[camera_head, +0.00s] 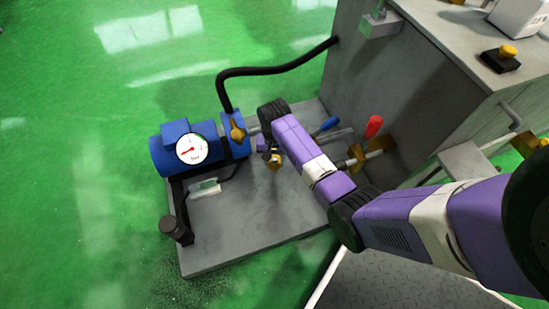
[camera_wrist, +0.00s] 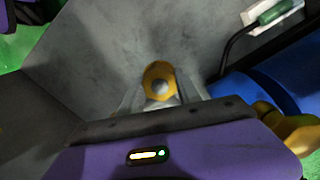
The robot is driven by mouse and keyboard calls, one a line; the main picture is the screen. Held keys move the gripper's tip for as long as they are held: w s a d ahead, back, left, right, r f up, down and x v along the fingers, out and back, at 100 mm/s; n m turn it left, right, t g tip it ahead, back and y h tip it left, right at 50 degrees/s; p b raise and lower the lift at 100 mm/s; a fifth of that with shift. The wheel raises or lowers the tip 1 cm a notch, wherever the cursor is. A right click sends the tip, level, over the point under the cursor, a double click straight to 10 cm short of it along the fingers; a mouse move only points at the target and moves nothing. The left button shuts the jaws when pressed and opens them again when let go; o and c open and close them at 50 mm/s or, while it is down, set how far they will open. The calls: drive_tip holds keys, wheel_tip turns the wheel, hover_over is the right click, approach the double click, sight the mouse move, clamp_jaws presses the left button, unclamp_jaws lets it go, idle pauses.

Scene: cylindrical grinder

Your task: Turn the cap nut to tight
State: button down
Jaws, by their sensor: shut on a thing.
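The cap nut is most likely the round gold piece with a grey centre (camera_wrist: 159,75) in the middle of the wrist view. It also shows in the head view (camera_head: 274,161), small and partly hidden by my arm. My gripper (camera_wrist: 160,100) is shut on it, with one grey finger on each side. In the head view my gripper (camera_head: 268,150) is above the grey base plate, just right of the blue pump, and its fingers are largely hidden. How tight the nut is cannot be told.
The blue pump (camera_head: 165,155) with a dial gauge (camera_head: 192,149) and a brass valve (camera_head: 237,131) stands close on the left. A black hose (camera_head: 275,70) runs to the grey machine (camera_head: 400,90). Red (camera_head: 374,126) and blue (camera_head: 329,124) handles are near my arm. Green floor is clear at left.

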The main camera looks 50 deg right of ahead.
drive_tip(key=m+p, duration=0.3)
drive_tip(key=shift+r, duration=0.25)
drive_tip(key=m+p, duration=0.2)
drive_tip(key=m, duration=0.1)
drive_tip(key=shift+m+p, duration=0.3)
drive_tip(key=shift+m, duration=0.1)
drive_tip(key=m+p, duration=0.1)
drive_tip(key=m, duration=0.2)
drive_tip(key=shift+f+p, duration=0.15)
drive_tip(key=shift+p, duration=0.15)
drive_tip(key=shift+f+m+p, duration=0.1)
drive_tip(key=shift+m+p, duration=0.35)
drive_tip(key=shift+m, duration=1.25)
drive_tip(key=c, duration=0.8)
unclamp_jaws()
drive_tip(key=shift+c, duration=0.2)
